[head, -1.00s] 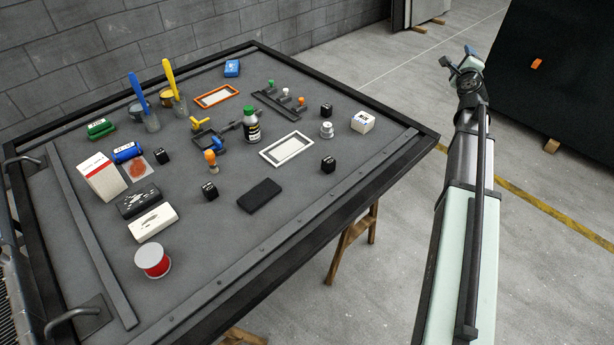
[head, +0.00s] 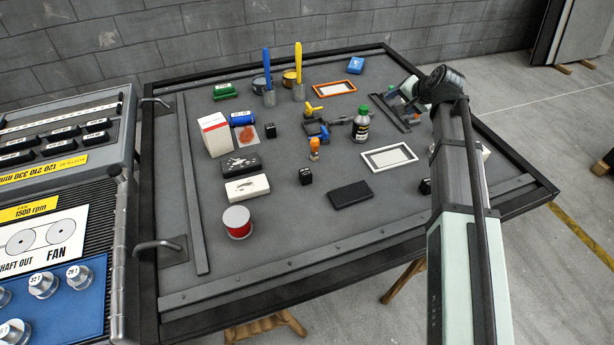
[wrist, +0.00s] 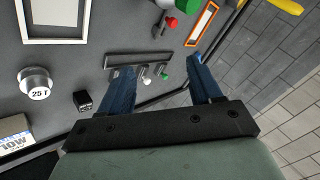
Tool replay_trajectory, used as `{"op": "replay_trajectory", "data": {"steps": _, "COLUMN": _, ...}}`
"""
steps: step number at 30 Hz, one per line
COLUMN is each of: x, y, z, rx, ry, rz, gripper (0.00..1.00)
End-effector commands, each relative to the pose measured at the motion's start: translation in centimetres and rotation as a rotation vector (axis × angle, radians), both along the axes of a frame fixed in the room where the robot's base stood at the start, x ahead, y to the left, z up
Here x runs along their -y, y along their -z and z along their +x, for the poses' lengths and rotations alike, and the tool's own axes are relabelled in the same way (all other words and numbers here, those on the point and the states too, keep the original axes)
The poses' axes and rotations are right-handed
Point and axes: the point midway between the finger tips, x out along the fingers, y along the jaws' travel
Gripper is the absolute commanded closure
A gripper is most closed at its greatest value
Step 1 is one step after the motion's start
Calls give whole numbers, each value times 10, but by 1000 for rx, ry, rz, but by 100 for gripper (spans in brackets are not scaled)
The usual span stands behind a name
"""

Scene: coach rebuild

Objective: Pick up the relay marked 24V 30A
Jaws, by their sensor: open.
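Several small black cubes, which look like relays, stand apart on the dark board. In the head view one is near the spread card (head: 270,130), one is at the middle front (head: 305,176), and one is partly hidden by my arm (head: 425,187). The wrist view shows one black cube (wrist: 82,100) left of my fingers, with small white print. I cannot read 24V 30A on any of them. In the head view my gripper (head: 392,92) is over the board's far right.
A silver part marked 25T (wrist: 36,84) and a white box (wrist: 14,130) lie near the wrist-view cube. A control panel (head: 60,200) is at left.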

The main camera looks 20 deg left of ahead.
Motion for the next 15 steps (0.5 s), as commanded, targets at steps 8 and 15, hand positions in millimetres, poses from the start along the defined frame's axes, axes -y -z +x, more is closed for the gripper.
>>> {"op": "replay_trajectory", "data": {"steps": 8, "x": -95, "y": 16, "z": -84, "rx": -80, "ry": -353, "rz": -282, "gripper": 36}}
{"op": "replay_trajectory", "data": {"steps": 15, "x": -151, "y": 21, "z": -162, "rx": -147, "ry": -640, "rz": -516, "gripper": 36}}
